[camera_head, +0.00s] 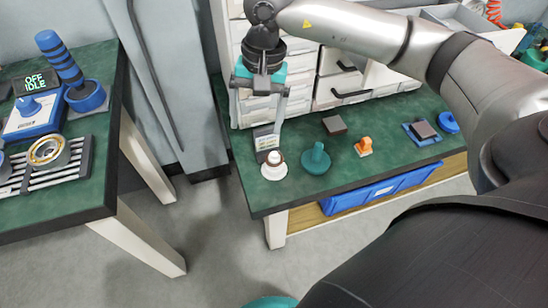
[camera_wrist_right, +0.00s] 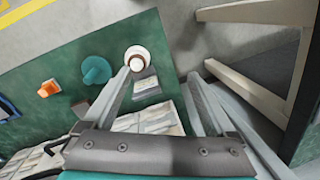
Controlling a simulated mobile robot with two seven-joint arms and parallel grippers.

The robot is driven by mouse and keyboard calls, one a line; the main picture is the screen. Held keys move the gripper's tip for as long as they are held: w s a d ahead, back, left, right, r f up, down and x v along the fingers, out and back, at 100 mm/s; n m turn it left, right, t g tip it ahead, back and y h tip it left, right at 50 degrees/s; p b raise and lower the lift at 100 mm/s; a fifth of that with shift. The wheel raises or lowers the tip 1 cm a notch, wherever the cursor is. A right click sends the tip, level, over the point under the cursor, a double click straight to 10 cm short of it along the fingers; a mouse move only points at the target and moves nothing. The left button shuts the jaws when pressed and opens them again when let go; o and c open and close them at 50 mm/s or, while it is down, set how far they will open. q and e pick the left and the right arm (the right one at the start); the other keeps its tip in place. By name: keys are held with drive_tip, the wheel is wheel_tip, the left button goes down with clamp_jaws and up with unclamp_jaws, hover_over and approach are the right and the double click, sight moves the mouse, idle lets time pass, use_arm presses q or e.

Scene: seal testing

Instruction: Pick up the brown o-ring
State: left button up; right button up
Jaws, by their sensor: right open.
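A white round stand (camera_head: 274,168) is at the left front corner of the green bench, with a small brown ring, the brown o-ring (camera_head: 274,158), around its post. In the right wrist view the stand shows from above, with the brown o-ring (camera_wrist_right: 137,62) around its top. My right gripper (camera_head: 257,128) is open and empty, pointing down above the bench, behind and slightly left of the stand. In the right wrist view the fingers (camera_wrist_right: 160,78) are spread, and the stand is just beyond the left fingertip, not between them.
A teal stand (camera_head: 316,160) is right of the white one. An orange piece (camera_head: 364,146), a dark block (camera_head: 334,125) and a blue dish (camera_head: 448,123) lie farther right. White drawers (camera_head: 345,85) back the bench. Another green table (camera_head: 90,185) is at left, across a floor gap.

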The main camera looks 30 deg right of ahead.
drive_tip(key=d+h, duration=0.2)
drive_tip(key=d, duration=0.2)
drive_tip(key=b, duration=0.3)
hover_over(274, 153)
drive_tip(key=f, duration=0.8)
drive_tip(key=shift+s+a+f, duration=0.1)
drive_tip(key=shift+s+a, duration=0.15)
drive_tip(key=shift+d+f+b, duration=0.1)
drive_tip(key=shift+f+b, duration=0.5)
drive_tip(key=shift+f, duration=0.5)
drive_tip(key=f+b, duration=0.1)
drive_tip(key=f, duration=0.2)
drive_tip(key=shift+w+d+f+b, duration=0.1)
drive_tip(key=shift+w+b, duration=0.1)
drive_tip(key=shift+b, duration=0.2)
use_arm(q)
drive_tip(key=w+r+t, duration=0.2)
drive_tip(key=w+r, duration=0.1)
drive_tip(key=r, duration=0.9)
drive_tip(key=shift+w+d, duration=0.35)
drive_tip(key=shift+d, duration=0.05)
use_arm(e)
drive_tip(key=shift+f, duration=0.5)
use_arm(q)
drive_tip(key=shift+f+b, duration=0.3)
drive_tip(key=shift+b, duration=0.1)
use_arm(e)
drive_tip(key=shift+f, duration=0.2)
drive_tip(key=c, duration=1.4)
